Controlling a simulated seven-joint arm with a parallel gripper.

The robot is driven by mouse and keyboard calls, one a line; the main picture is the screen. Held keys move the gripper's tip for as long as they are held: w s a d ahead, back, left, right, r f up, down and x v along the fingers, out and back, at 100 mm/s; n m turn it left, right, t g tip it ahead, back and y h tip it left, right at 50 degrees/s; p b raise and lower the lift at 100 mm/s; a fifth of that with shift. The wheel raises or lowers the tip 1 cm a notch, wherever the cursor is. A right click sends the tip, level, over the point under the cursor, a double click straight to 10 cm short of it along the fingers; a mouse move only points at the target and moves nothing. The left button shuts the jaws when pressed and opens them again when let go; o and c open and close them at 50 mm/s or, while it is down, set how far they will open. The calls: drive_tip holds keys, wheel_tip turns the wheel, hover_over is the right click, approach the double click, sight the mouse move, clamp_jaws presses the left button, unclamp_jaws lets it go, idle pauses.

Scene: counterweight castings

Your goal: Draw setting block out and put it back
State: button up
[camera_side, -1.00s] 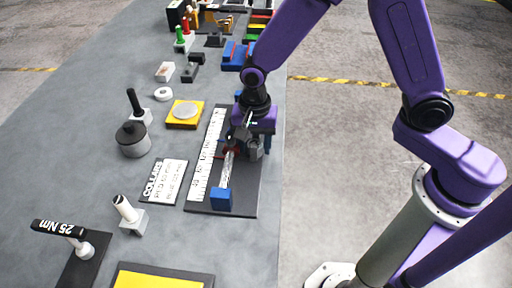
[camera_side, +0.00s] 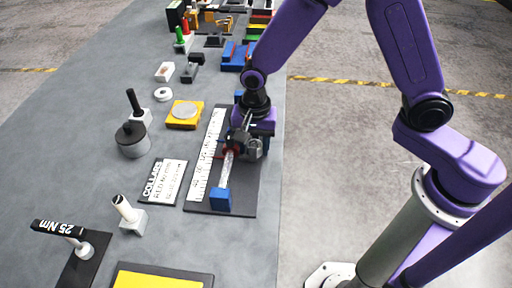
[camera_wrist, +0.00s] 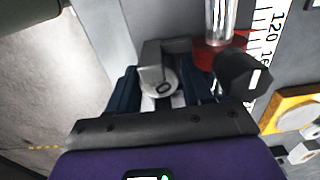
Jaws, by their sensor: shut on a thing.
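A grey block with a round end face, which looks like the setting block (camera_wrist: 152,62), sits between the two dark blue fingers of my gripper (camera_wrist: 160,88) in the wrist view. My gripper is shut on it. Beside it, to the right, are a red collar (camera_wrist: 212,52) on a shiny rod (camera_wrist: 217,18) and a black knob (camera_wrist: 243,74). In the side view my gripper (camera_side: 255,146) is low over the dark base plate (camera_side: 245,195), right of the rod (camera_side: 226,170). I cannot tell whether the block touches the collar or the plate.
A blue end block (camera_side: 220,199) holds the rod's near end. A white scale (camera_side: 207,160) runs along its left. A COLLARS card (camera_side: 165,182), a yellow pad with a disc (camera_side: 185,114) and a grey weight (camera_side: 133,140) stand farther left. Floor lies right of the table.

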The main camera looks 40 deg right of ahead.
drive_tip(key=shift+s+d, duration=0.1)
drive_tip(key=shift+r, duration=0.15)
drive_tip(key=shift+c, duration=0.8)
drive_tip(key=shift+r, duration=4.55)
drive_tip(key=shift+w+a, duration=2.15)
drive_tip(key=shift+w, duration=0.3)
drive_tip(key=shift+w+a, duration=2.1)
drive_tip(key=shift+w, duration=0.4)
drive_tip(key=shift+w+a, duration=2.15)
drive_tip(key=shift+w, duration=0.3)
drive_tip(key=shift+f, duration=0.1)
